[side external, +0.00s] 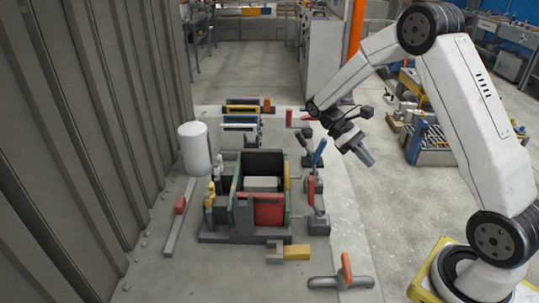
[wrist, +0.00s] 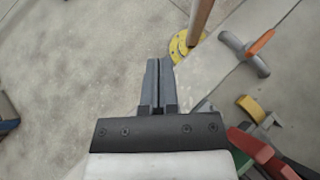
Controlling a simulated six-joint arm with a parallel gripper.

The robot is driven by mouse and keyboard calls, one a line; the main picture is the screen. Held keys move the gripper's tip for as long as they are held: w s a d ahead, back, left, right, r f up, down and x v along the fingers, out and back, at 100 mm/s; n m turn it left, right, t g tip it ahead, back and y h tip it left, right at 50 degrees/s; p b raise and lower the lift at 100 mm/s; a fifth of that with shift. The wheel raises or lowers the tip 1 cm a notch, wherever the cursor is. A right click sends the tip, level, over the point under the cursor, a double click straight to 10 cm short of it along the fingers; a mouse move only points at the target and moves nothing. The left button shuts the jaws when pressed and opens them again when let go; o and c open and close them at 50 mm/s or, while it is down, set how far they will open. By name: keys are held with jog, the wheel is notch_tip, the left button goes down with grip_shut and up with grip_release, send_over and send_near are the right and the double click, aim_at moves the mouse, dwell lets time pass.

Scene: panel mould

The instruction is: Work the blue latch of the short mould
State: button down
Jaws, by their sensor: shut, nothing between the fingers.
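A mould box (side external: 263,210) with a red front panel and green and yellow sides stands at the middle of the bench in the side external view. A blue-handled lever (side external: 319,153) rises, tilted, from a grey base to the right of the box; it looks like the blue latch. My gripper (side external: 367,159) is in the air to the right of the lever, apart from it, pointing down and right. In the wrist view my gripper's fingers (wrist: 158,66) are shut and empty, over bare floor. The blue lever does not show clearly in the wrist view.
A dark lever (side external: 303,140) stands close left of the blue one. A grey clamp with an orange handle (side external: 346,268) lies at the front right. A white cylinder (side external: 194,148) stands at left by the ribbed wall.

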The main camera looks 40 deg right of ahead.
jog(key=w+d+f+m+t+y, duration=0.2)
jog(key=d+m+t+y, duration=0.3)
jog(key=m+t, duration=0.5)
jog(key=w+d+f+m+t+y, duration=0.1)
jog(key=w+d+m+t+y, duration=0.2)
jog(key=d+m+t, duration=0.7)
jog(key=m+y, duration=0.2)
jog(key=m, duration=0.6)
jog(key=shift+d+f, duration=0.2)
jog(key=shift+f, duration=0.15)
send_near(321, 153)
jog(key=w+f, duration=0.1)
jog(key=w+a+f, duration=0.2)
jog(key=f, duration=0.1)
jog(key=shift+w+f, duration=0.15)
jog(key=shift+w, duration=0.1)
jog(key=shift+w+a+r, duration=0.25)
jog(key=shift+w+a, duration=0.25)
